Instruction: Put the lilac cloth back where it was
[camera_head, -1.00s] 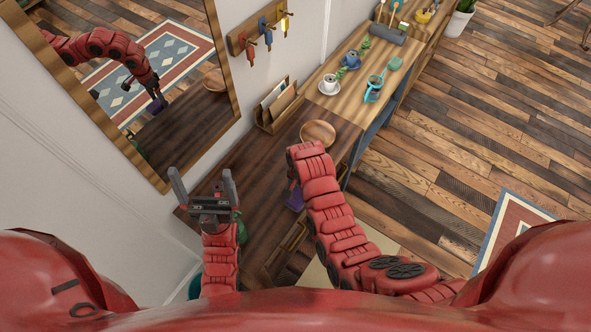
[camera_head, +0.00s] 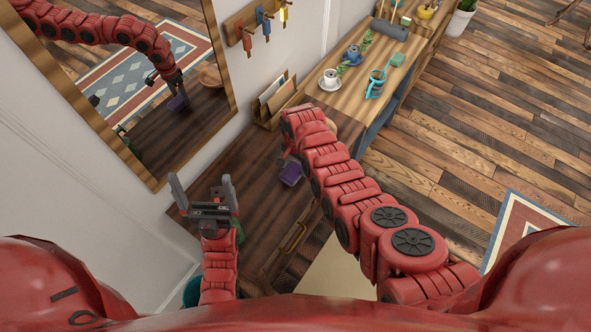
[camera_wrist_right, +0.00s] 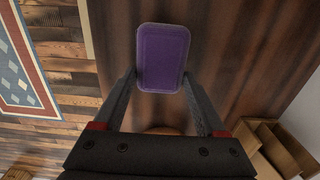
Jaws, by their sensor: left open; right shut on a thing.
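The lilac cloth (camera_head: 291,173) looks like a purple, flat, rounded rectangle. My right gripper (camera_wrist_right: 160,82) is shut on it and holds it over the dark wooden table (camera_head: 245,168). In the right wrist view the cloth (camera_wrist_right: 163,55) sits between the fingertips, its broad face toward the camera. In the head view my right arm hides part of that gripper. Whether the cloth touches the tabletop I cannot tell. My left gripper (camera_head: 203,187) is open and empty at the table's near left end.
A letter holder (camera_head: 276,103) stands by the wall. A wooden bowl (camera_head: 331,124) is mostly hidden behind my right arm. A mirror (camera_head: 150,90) hangs left. The dark tabletop between my grippers is clear.

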